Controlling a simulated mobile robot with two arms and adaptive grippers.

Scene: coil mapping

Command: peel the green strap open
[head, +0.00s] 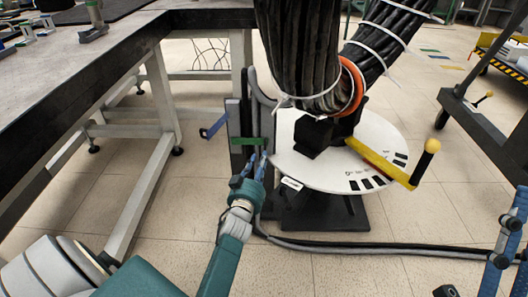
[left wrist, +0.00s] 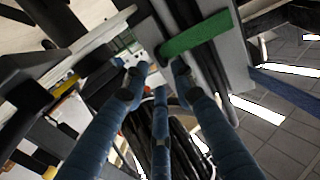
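The green strap (head: 248,141) lies across a grey upright panel beside the round white base. It also shows in the left wrist view (left wrist: 197,33) as a flat green band across grey bars. My left gripper (head: 259,163) is just below and right of the strap. In the left wrist view its blue fingers (left wrist: 158,75) are spread apart with nothing between them, and the strap lies beyond the right fingertip; I see no clear contact. Part of my right gripper (head: 508,235) shows at the right edge, cut off by the frame, so its opening is unclear.
A blue strap (head: 213,127) sticks out left of the panel. Thick black cables (head: 300,50) with an orange ring hang above the round white base (head: 380,140). A yellow handle (head: 425,160) juts out right. A workbench (head: 110,60) stands left. Hoses run along the floor.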

